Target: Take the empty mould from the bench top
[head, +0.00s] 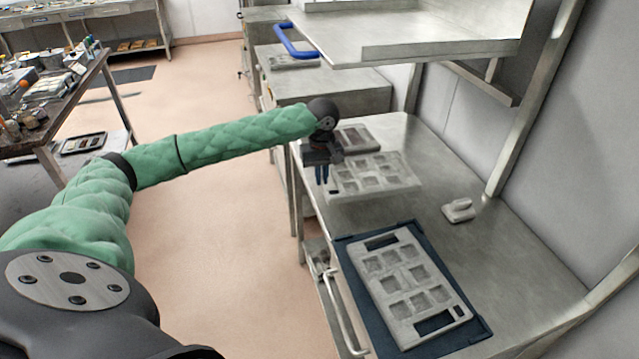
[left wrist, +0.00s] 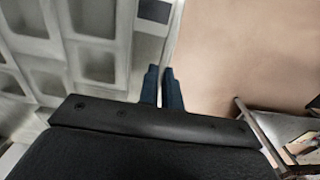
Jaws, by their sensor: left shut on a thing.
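A grey empty mould (head: 398,184) with several square pockets is at the middle of the bench top (head: 455,255). It also shows in the left wrist view (left wrist: 100,27), filling the upper left. My left gripper (head: 322,175) is at the mould's left edge, near the bench's front edge, fingers pointing down. In the left wrist view its two dark blue fingers (left wrist: 163,78) are close together at the mould's rim, shut on it. I cannot tell whether the mould rests on the bench or is slightly raised. My right gripper is not in view.
A darker mould (head: 361,136) lies behind. A small grey block tool (head: 459,211) is on the right. A metal shelf (head: 400,52) overhangs the back.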

